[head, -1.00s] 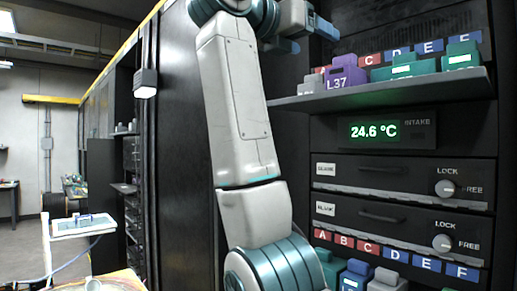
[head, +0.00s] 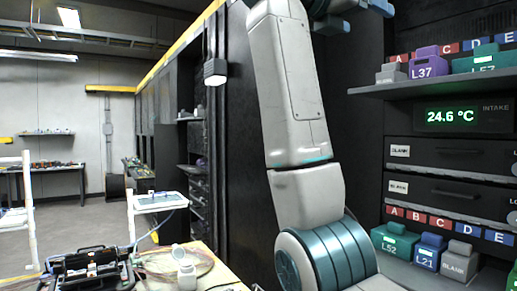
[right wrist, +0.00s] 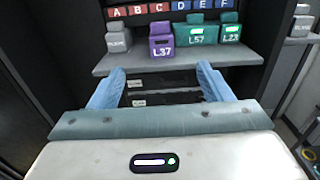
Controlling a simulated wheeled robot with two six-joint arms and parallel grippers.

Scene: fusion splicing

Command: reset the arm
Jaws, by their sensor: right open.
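My right arm rises through the middle of the head view, in front of the black rack. Its gripper (head: 358,14) is at the top edge, partly cut off. In the right wrist view the two blue fingers of the right gripper (right wrist: 160,88) stand wide apart with nothing between them. They point at the rack, below the shelf edge that carries the modules. My left gripper is not in view.
The upper shelf (head: 440,84) holds the purple L37 module (head: 428,66), green modules and a grey blank. A lower shelf holds L52 (head: 393,243), L21 (head: 429,253) and a blank. A table with a black device (head: 90,270) and cables is at lower left.

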